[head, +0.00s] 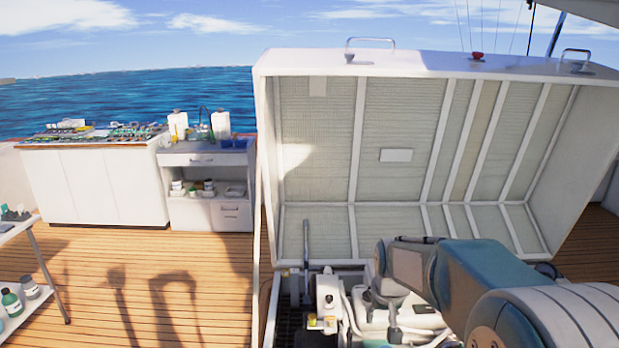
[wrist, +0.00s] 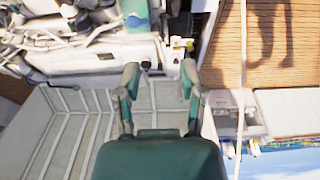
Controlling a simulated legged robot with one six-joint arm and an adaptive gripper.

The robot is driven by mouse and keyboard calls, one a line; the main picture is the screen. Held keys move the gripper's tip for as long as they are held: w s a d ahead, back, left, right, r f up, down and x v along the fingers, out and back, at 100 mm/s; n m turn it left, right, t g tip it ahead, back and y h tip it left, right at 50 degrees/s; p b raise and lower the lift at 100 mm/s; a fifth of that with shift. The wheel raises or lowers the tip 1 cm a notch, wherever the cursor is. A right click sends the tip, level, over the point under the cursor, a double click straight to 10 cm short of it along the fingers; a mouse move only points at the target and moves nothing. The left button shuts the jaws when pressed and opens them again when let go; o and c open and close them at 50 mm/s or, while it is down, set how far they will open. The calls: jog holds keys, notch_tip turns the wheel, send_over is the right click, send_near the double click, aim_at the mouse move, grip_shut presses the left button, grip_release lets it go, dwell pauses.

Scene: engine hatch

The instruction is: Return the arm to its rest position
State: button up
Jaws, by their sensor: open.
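My arm (head: 470,275) reaches in from the lower right of the head view, over the open engine hatch. My gripper (wrist: 160,70) shows in the wrist view with its two green fingers spread apart and nothing between them. In the head view the end of the arm is bent down over the engine bay, and the fingertips are hard to make out there. The raised hatch lid (head: 410,140) stands behind the arm, and its ribbed inside also shows in the wrist view (wrist: 70,130).
Engine parts with white pipes (head: 345,305) lie below the arm. A white cabinet (head: 95,185) and a sink unit (head: 208,185) stand at the back left. A shelf with bottles (head: 18,270) is at the left edge. The wooden deck (head: 160,290) between them is clear.

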jog(key=s+r+t, duration=0.1)
jog(key=s+r, duration=0.3)
jog(key=s, duration=0.9)
jog(key=s+r+t, duration=0.2)
jog(key=s+r, duration=0.3)
jog(key=s, duration=0.8)
jog(key=shift+r, duration=0.2)
